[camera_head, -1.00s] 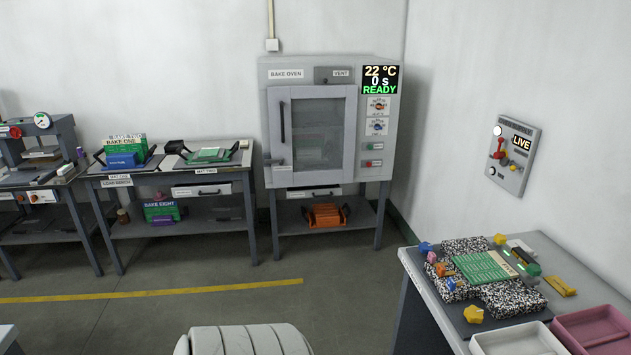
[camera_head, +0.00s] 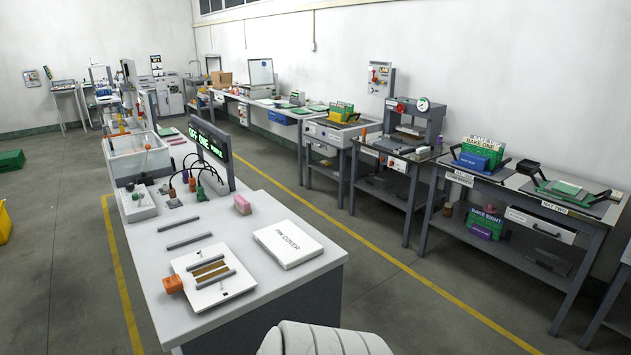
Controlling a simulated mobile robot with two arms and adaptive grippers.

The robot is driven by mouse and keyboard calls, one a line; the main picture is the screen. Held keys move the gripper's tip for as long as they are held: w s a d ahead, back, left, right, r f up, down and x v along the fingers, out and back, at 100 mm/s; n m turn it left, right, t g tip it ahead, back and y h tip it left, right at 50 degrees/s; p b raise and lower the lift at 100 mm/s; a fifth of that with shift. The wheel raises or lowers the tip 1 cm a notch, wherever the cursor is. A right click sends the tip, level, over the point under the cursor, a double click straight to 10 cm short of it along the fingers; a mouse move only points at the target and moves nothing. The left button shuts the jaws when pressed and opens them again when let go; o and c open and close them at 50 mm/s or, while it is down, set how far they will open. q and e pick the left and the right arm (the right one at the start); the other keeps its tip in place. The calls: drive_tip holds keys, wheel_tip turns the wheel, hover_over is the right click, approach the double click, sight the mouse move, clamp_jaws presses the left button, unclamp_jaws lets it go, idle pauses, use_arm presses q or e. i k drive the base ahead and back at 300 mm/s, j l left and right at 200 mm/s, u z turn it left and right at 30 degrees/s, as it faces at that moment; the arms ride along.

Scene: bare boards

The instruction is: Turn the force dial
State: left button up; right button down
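A grey press (camera_head: 436,119) stands on a dark bench along the right wall. A round white gauge (camera_head: 423,104) sits at its top, with a red part (camera_head: 400,107) beside it. No label I can read marks any of these as the force dial. Neither of my grippers is in view.
A white table (camera_head: 223,240) with a pin cover (camera_head: 288,243) and a small fixture (camera_head: 212,277) stands close ahead on the left. A floor aisle with a yellow line (camera_head: 400,268) separates it from the wall benches. A load bench (camera_head: 520,195) stands right of the press.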

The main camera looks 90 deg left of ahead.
sight(129, 187)
drive_tip(key=u, duration=3.9)
drive_tip(key=z, duration=0.65)
drive_tip(key=i+j+z, duration=0.35)
drive_tip(key=j+z, duration=0.15)
drive_tip(key=j, duration=0.15)
drive_tip(key=i+j+z, duration=0.2)
drive_tip(key=j, duration=0.2)
drive_tip(key=j+z, duration=0.25)
drive_tip(key=j, duration=0.15)
drive_tip(key=i+j+z, duration=0.1)
drive_tip(key=j+z, duration=0.15)
drive_tip(key=j, duration=0.15)
